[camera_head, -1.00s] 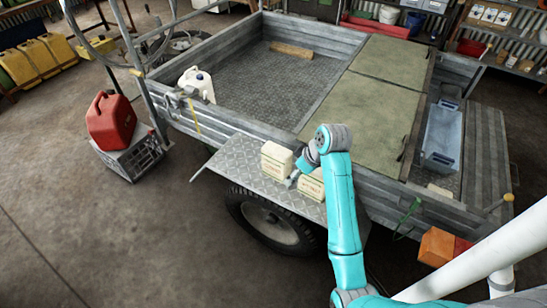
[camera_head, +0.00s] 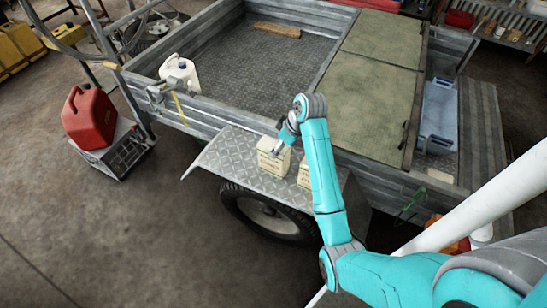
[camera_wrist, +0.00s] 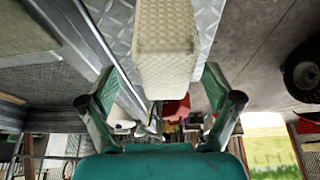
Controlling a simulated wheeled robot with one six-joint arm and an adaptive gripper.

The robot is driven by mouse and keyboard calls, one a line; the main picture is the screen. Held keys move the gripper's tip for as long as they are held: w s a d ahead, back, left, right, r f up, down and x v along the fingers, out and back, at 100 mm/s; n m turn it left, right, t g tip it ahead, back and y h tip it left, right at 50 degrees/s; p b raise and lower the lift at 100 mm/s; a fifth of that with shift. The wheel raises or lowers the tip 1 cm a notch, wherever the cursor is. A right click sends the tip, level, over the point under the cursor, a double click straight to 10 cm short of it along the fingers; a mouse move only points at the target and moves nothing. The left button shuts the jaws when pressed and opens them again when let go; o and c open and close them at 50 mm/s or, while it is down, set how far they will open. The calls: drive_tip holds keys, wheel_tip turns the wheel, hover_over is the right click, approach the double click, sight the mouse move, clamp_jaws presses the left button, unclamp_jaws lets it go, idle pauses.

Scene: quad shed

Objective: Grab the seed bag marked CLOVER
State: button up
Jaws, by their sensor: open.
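Two cream seed bags stand upright on the diamond-plate fender (camera_head: 226,158) of the trailer: a left bag (camera_head: 272,162) and a right bag (camera_head: 303,175) partly hidden behind my arm. Their print is too small to read, so I cannot tell which is marked CLOVER. My gripper (camera_head: 281,148) is at the upper right part of the left bag. In the wrist view, one cream bag (camera_wrist: 166,50) shows its plain textured side between the open fingers of my gripper (camera_wrist: 160,88). Both fingers appear apart from it.
The trailer bed (camera_head: 240,70) with its side wall lies behind the fender. A white jug (camera_head: 180,75) stands near the bed's left corner. A red fuel can (camera_head: 89,117) sits on a grey crate (camera_head: 118,150) at left. A blue bin (camera_head: 438,112) is at right.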

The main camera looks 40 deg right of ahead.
sight(278, 167)
drive_tip(key=shift+a+x, duration=0.15)
drive_tip(key=shift+x, duration=1.15)
drive_tip(key=shift+a+x, duration=0.2)
drive_tip(key=shift+x, duration=1.05)
drive_tip(key=c, duration=1.5)
clamp_jaws()
drive_tip(key=shift+r, duration=0.2)
